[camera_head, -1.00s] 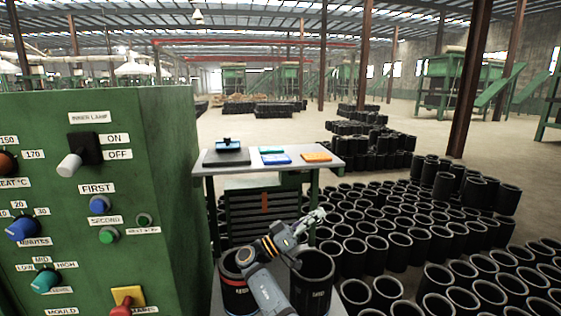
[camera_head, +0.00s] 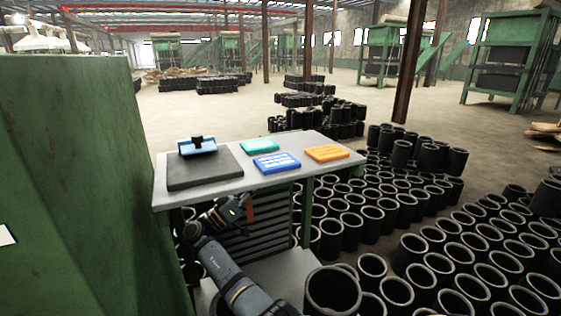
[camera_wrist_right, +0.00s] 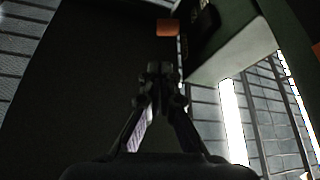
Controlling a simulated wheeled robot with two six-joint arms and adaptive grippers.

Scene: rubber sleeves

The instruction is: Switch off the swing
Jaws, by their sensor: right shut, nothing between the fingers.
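The green control cabinet (camera_head: 80,170) fills the left of the head view. Its side faces me, and its front with the switches is out of view except for a scrap of white label (camera_head: 5,236) at the left edge. No swing switch can be seen. My right gripper (camera_head: 238,208) is low, near the cart's front under its top, to the right of the cabinet. In the right wrist view its fingers (camera_wrist_right: 158,72) are shut with nothing between them, pointing toward a dark area. My left gripper is not in view.
A cart (camera_head: 205,196) holds a dark pad (camera_head: 205,170), a blue-and-black item (camera_head: 197,146) and teal, blue and orange trays. An orange piece (camera_wrist_right: 167,28) is ahead of the right fingers. Black rubber sleeves (camera_head: 332,290) crowd the right floor. Open floor lies beyond.

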